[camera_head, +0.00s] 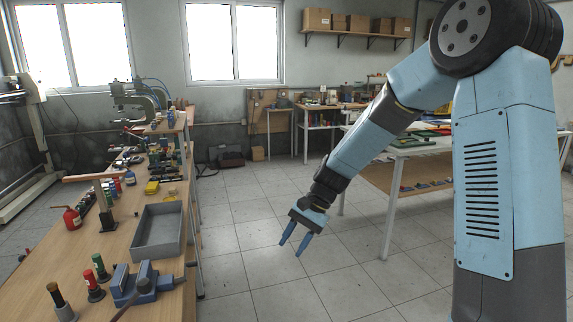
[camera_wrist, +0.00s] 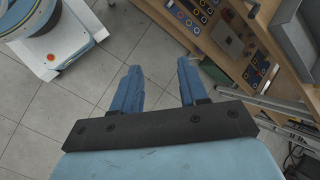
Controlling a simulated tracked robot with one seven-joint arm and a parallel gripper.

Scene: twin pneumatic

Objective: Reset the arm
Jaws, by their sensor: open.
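My gripper (camera_head: 295,241) hangs from my blue arm over the tiled floor in the head view, to the right of the long workbench (camera_head: 190,282). Its two blue fingers point down and stand apart with nothing between them. In the wrist view my gripper (camera_wrist: 159,85) is also open and empty, with only floor tiles between the fingers. My arm is bent, with the upper part high at the right and the forearm sloping down to the left. The gripper touches nothing.
On the workbench are a grey tray (camera_head: 158,232), a blue vise (camera_head: 140,284), a red can (camera_head: 72,218) and several tools. A white table (camera_head: 408,152) stands behind my arm at right. The floor between is clear.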

